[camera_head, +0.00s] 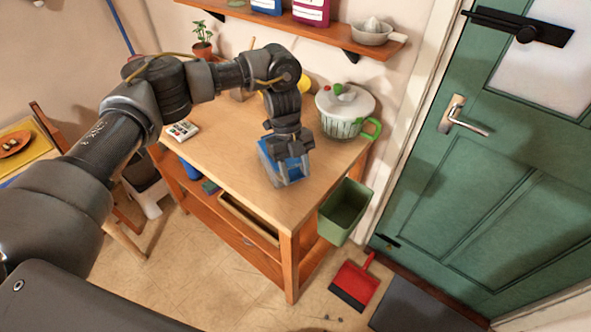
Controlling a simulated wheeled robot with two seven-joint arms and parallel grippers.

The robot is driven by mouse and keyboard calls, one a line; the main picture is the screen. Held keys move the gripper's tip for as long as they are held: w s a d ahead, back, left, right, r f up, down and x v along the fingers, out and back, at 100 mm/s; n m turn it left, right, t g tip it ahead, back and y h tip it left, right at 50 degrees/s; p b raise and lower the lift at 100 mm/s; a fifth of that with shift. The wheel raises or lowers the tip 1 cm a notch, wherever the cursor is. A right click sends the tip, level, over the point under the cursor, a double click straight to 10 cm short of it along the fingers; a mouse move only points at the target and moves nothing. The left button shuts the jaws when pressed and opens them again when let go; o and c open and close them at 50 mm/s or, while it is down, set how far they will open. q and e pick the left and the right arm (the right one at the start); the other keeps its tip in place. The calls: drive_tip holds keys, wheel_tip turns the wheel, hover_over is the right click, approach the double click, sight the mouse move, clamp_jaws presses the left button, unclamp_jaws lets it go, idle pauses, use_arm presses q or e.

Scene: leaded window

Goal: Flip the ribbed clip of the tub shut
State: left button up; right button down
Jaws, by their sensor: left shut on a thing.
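A small tub (293,180) with grey and blue parts stands on the wooden workbench (235,165), near its front right part. My left gripper (289,156) reaches down from above onto the tub and is shut on a part of it. The fingers cover much of the tub's top, so the ribbed clip cannot be made out, nor whether it is up or down. My right gripper is not in view.
A white salad spinner (345,103) with a green handle stands behind the tub. A green bin (345,211) hangs at the bench's right end. A wall shelf (300,22) is above. The bench top left of the tub is mostly clear.

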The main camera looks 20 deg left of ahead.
sight(296, 180)
use_arm(q)
drive_tip(key=shift+s+d+f+t+y+p, duration=0.15)
drive_tip(key=shift+t+y+p, duration=0.3)
drive_tip(key=shift+t+y, duration=0.15)
drive_tip(key=shift+s+d+f+t+y+p, duration=0.1)
drive_tip(key=shift+t+y+p, duration=0.4)
drive_tip(key=shift+y, duration=0.1)
drive_tip(key=shift+d+f+t+y+p, duration=0.1)
drive_tip(key=shift+f+t+y+p, duration=0.2)
drive_tip(key=shift+t+y+p, duration=0.65)
drive_tip(key=t+y+p, duration=0.1)
drive_tip(key=p, duration=0.1)
drive_tip(key=f+t+y+p, duration=0.1)
drive_tip(key=t+p, duration=0.1)
drive_tip(key=t+y+p, duration=0.1)
drive_tip(key=y+p, duration=0.1)
drive_tip(key=shift+f+t, duration=0.25)
drive_tip(key=shift+f, duration=0.05)
drive_tip(key=shift+w+f+t+y+p, duration=0.1)
drive_tip(key=shift+f+t+y+p, duration=0.5)
drive_tip(key=shift+p, duration=0.45)
drive_tip(key=shift+a, duration=0.2)
drive_tip(key=o, duration=1)
